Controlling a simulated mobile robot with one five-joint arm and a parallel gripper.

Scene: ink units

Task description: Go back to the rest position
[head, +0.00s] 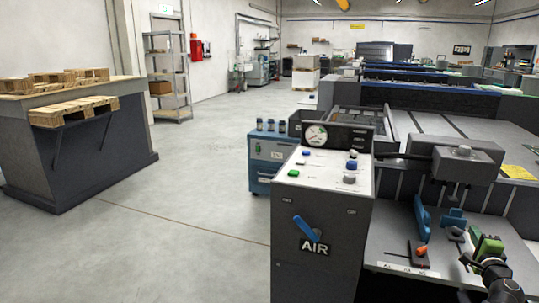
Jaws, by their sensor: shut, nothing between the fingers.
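My gripper (470,262) shows small and dark at the lower right corner, at the end of my black arm. It is shut, with nothing seen held in it. It is over the grey work surface of the machine, close beside a green block (488,246). An orange-tipped knob on a dark plate (421,254) stands to its left, apart from it. The picture's edge cuts off the lower part of my arm.
A grey control cabinet (317,205) marked AIR, with a blue lever (306,229) and a gauge (317,135), stands left of the work surface. Blue guides (422,214) rise behind it. A pallet bench (85,150) is far left. Open floor (200,215) lies between.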

